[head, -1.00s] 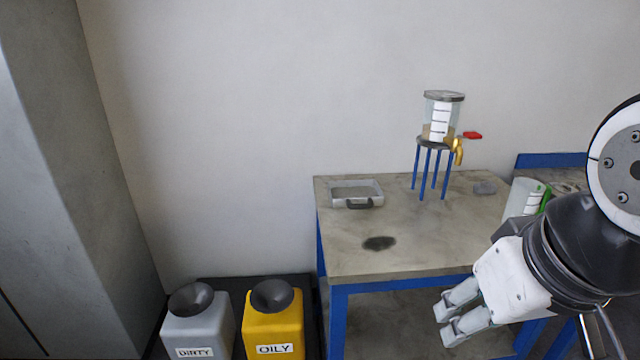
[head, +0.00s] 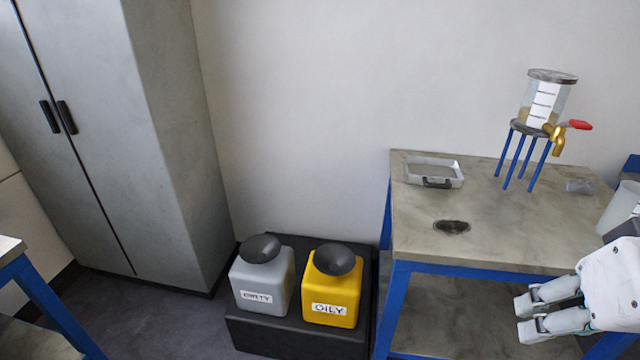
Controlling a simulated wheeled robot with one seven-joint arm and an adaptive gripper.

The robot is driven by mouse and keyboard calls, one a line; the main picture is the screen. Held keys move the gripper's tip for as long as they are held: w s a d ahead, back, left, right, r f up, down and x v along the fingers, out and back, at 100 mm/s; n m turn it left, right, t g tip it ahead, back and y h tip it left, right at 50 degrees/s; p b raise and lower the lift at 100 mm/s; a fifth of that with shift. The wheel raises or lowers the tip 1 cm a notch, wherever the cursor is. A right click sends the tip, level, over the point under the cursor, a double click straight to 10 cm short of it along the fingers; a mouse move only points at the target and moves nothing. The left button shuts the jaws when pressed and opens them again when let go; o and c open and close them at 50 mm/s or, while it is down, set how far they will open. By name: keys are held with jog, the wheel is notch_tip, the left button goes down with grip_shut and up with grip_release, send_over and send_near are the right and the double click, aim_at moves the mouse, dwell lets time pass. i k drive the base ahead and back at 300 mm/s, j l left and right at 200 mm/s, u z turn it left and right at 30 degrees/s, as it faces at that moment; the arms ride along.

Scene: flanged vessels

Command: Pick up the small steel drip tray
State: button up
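The small steel drip tray (head: 456,182) lies flat near the back left corner of the workbench (head: 485,254), with a dark handle (head: 438,182) on its front side. My gripper (head: 527,320) is at the lower right of the head view, in front of the bench's front edge, well to the right of the tray and nearer to me. It does not touch the tray.
A clear vessel (head: 545,102) with a brass tap stands on a blue-legged stand on the bench. Grey (head: 262,280) and yellow (head: 332,290) waste cans stand on a black platform (head: 250,330) left of the bench. A grey cabinet (head: 150,130) stands further left.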

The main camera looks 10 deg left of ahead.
aim_at(432, 173)
jog(key=i+l+u, duration=0.35)
jog(key=i+l, duration=0.3)
jog(key=i+l+u, duration=0.4)
jog(key=i+l, duration=0.4)
jog(key=k+l, duration=0.05)
jog(key=l, duration=0.05)
